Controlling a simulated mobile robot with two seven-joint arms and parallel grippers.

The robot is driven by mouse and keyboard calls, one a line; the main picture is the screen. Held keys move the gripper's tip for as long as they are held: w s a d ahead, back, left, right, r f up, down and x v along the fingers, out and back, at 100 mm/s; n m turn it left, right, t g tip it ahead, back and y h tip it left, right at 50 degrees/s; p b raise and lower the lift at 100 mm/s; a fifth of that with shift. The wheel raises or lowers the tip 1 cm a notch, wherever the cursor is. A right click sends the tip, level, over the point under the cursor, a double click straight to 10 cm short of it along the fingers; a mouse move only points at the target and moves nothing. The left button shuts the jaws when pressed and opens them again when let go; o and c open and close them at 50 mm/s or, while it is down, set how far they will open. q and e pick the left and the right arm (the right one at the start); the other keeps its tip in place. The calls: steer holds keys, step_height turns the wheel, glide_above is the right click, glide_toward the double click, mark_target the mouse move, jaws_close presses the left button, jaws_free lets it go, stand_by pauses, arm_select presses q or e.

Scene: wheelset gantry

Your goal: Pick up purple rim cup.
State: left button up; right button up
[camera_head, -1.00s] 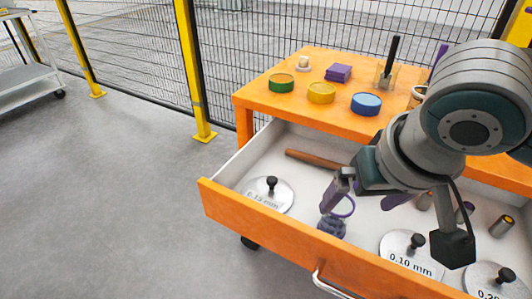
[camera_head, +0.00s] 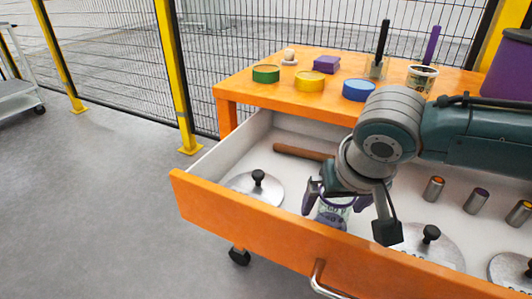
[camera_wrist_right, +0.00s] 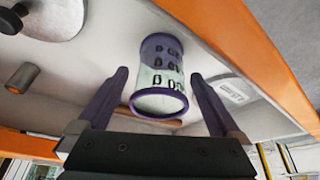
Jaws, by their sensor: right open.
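The purple rim cup (camera_head: 334,213) is in the open drawer, close to its front wall. It has a pale body with dark lettering and purple bands. In the right wrist view, the cup (camera_wrist_right: 161,76) shows its purple rim toward my gripper, between the two purple fingers. My right gripper (camera_head: 336,204) is open, with one finger on each side of the cup; a gap shows beside each finger in the wrist view. Whether the fingertips reach past the rim is hard to tell. My left gripper is not in view.
The orange drawer front (camera_head: 245,232) runs close by the cup. Weight discs with black knobs (camera_head: 258,184) lie on both sides. Colored round pieces (camera_head: 310,82) sit on the tabletop above.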

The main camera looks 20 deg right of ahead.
steer(key=shift+f, duration=0.2)
steer(key=c, duration=1.4)
